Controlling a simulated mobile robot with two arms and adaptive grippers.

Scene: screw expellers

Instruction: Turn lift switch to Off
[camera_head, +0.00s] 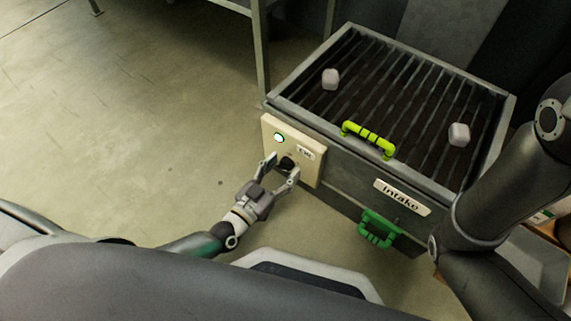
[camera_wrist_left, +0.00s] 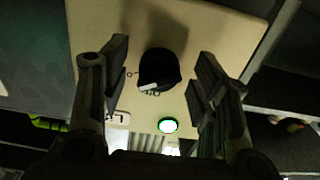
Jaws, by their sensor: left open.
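The lift switch is a black round knob (camera_head: 287,163) on a cream panel (camera_head: 269,126) at the left end of the Intake box. A lit green-white lamp (camera_head: 278,137) and a small label plate (camera_head: 306,153) sit on the same panel. My left gripper (camera_head: 281,167) is open, with its fingers either side of the knob; I cannot tell whether they touch it. In the left wrist view the knob (camera_wrist_left: 160,66) lies between the open fingers (camera_wrist_left: 161,78). Its white mark (camera_wrist_left: 148,87) is near small lettering that is hard to read. My right gripper is out of view.
The Intake box (camera_head: 345,190) has a slatted top (camera_head: 385,85) with two pale blocks (camera_head: 331,79) on it. A yellow-green handle (camera_head: 368,140) and a green handle (camera_head: 379,229) stick out in front. My right arm crosses the right side. Floor (camera_head: 130,110) at left is clear.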

